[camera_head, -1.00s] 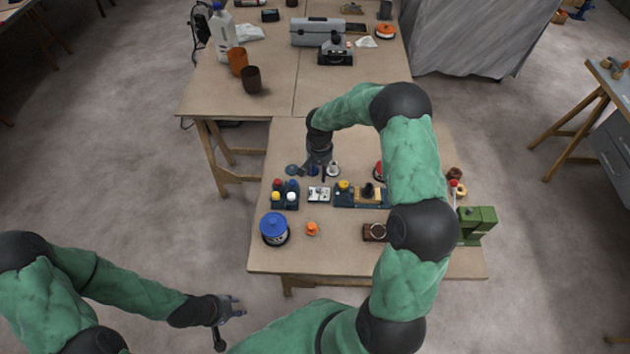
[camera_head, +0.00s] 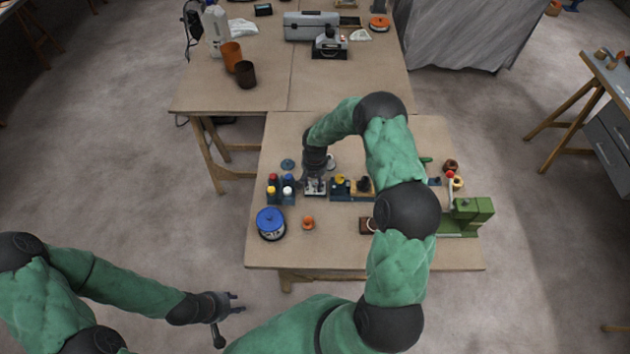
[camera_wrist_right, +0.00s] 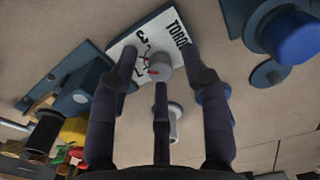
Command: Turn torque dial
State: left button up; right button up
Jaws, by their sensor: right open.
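The torque dial is a small grey round knob (camera_wrist_right: 158,66) with a red mark, on a white plate (camera_wrist_right: 152,40) printed TORQUE and numbers. In the head view, the plate (camera_head: 316,191) lies on the near table, partly hidden by my right gripper (camera_head: 314,180). In the right wrist view, my right gripper (camera_wrist_right: 161,56) is open, its dark fingers spread on either side of the knob. I cannot tell whether they touch it. My left gripper (camera_head: 232,304) is open and empty, off the table's front left.
Beside the plate stand a block with coloured knobs (camera_head: 281,189) and a blue-yellow fixture (camera_head: 341,188). A blue-lidded pot (camera_head: 271,223) and an orange knob (camera_head: 308,223) are nearer the front edge. A green machine (camera_head: 470,213) stands at the right.

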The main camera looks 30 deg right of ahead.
grip_shut()
jog(key=shift+n, duration=0.4)
jog(key=shift+n+b, duration=0.45)
jog(key=shift+n, duration=0.15)
jog(key=shift+n+b, duration=0.4)
jog(key=shift+n, duration=0.8)
jog(key=shift+n+b, duration=0.4)
jog(key=shift+n, duration=1.9)
grip_release()
